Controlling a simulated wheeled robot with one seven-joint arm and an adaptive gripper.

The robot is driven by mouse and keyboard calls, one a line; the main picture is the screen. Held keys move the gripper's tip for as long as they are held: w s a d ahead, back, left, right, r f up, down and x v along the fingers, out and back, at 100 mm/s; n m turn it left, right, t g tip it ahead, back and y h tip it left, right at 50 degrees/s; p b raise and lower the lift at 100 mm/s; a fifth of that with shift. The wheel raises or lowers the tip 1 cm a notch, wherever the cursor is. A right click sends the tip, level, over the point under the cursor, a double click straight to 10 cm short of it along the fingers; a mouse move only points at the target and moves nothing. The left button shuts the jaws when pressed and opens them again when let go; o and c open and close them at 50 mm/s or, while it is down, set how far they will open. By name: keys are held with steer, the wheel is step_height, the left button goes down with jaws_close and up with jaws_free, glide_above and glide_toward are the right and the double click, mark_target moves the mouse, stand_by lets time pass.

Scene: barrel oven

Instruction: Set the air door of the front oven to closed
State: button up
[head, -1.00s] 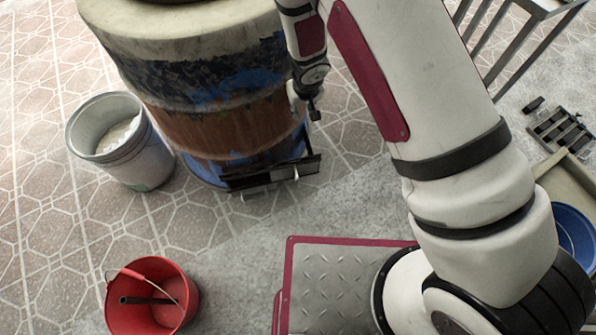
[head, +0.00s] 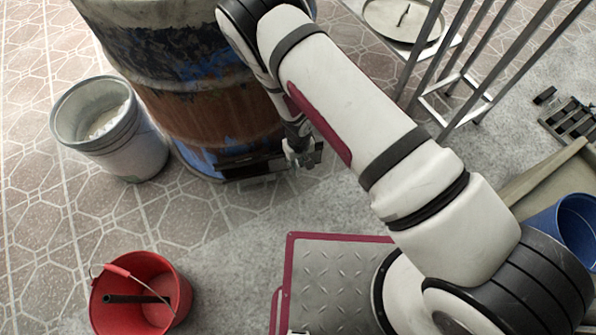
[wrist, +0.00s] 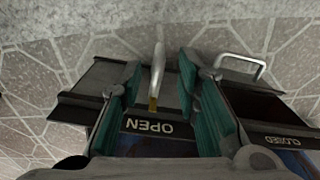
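The front oven is a rusty barrel with blue paint (head: 200,85). The dark metal frame of its air door (head: 240,167) sits low at its base. In the wrist view the frame carries an OPEN label (wrist: 148,126) and a CLOSED label (wrist: 290,140), both upside down. My gripper (head: 303,158) is down at the right part of this frame. In the wrist view my gripper (wrist: 160,95) is open, with teal finger pads on either side of a silver handle (wrist: 157,72), with visible gaps. A second silver loop handle (wrist: 243,64) stands outside the right finger.
A metal bucket (head: 110,130) stands left of the barrel, and a red bucket (head: 142,295) is at the front left. A metal rack (head: 465,80) stands at the right, with a blue bucket (head: 570,225) below it. Tiled floor between the barrel and red bucket is clear.

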mark_target(298, 168)
step_height(298, 168, down, 5)
steer(key=shift+f+b, duration=0.1)
steer(key=shift+b, duration=0.75)
jaws_close()
